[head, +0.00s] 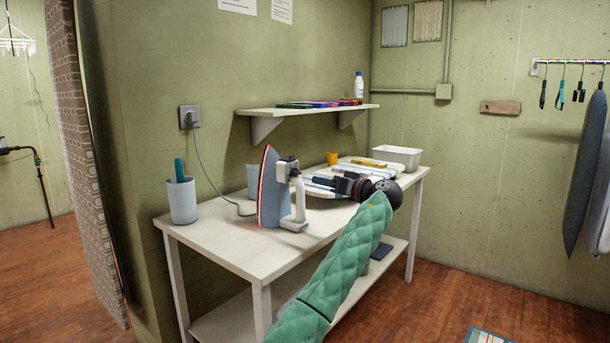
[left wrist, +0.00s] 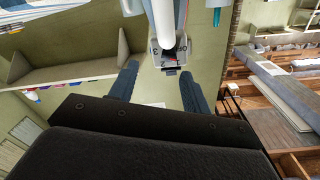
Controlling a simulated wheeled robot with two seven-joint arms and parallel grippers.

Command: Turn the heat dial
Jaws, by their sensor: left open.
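The iron (head: 276,195) stands upright on the white table in the head view, its soleplate edge lit red. Its white handle faces right, toward my left gripper (head: 314,180). In the left wrist view, a small light housing with dark number marks, seemingly the heat dial (left wrist: 169,52), shows at the top centre, with a dark part in its middle. My left gripper (left wrist: 158,78) is open there, its two fingers apart and nothing between them. The dial lies beyond the fingertips, roughly in line with the gap; I cannot tell the distance. My right gripper is not in view.
The white table (head: 230,250) also holds a cup with a green handle (head: 183,198), folded cloths (head: 372,167) and a white bin (head: 397,157). The iron's cord runs to a wall outlet (head: 189,117). A shelf (head: 300,109) hangs above the table.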

